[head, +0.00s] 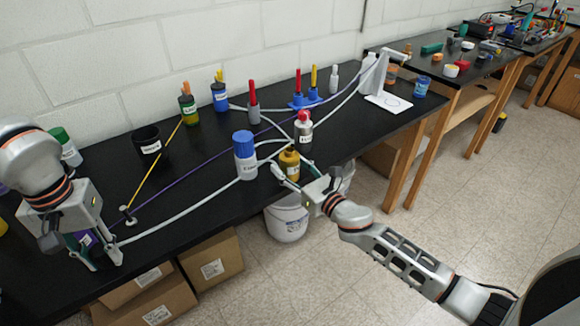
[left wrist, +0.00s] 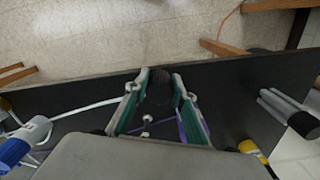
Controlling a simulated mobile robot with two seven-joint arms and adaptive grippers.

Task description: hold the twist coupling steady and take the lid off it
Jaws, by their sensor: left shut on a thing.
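My left gripper (head: 97,258) is at the front left of the black table, shut on a dark piece with a purple, labelled side (head: 86,240), which looks like the twist coupling. In the left wrist view the dark piece (left wrist: 160,88) shows between the tips of the green-padded fingers. Its lid cannot be made out. My right gripper (head: 294,173) is near the table's front edge, its fingers apart, close to a yellow bottle (head: 289,160). I cannot tell whether they touch the bottle.
A white bottle with a blue lid (head: 245,165) stands left of my right gripper. A black cup (head: 148,147) and several bottles stand further back. White, yellow and purple cords cross the black table (head: 185,180). A white bucket (head: 287,222) and cardboard boxes (head: 213,268) are on the floor.

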